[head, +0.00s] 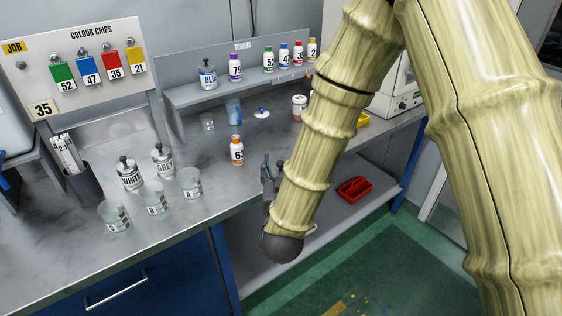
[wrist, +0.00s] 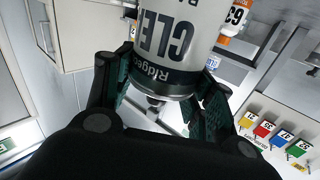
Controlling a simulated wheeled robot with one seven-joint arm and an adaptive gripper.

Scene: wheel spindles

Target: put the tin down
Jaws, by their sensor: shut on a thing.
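The tin (wrist: 165,45) is a pale cylinder with large dark letters starting "CLE" and a dark band at one end. It fills the upper middle of the wrist view. My gripper (wrist: 163,98) is shut on it, with one dark green padded finger on each side. In the head view my gripper (head: 269,170) shows only in part at the bench's front edge, beside my arm. The held tin is hidden there behind my arm.
An orange-capped bottle marked 63 (head: 237,150) stands on the bench (head: 222,217) left of my gripper. A red tray (head: 354,189) sits on the lower shelf.

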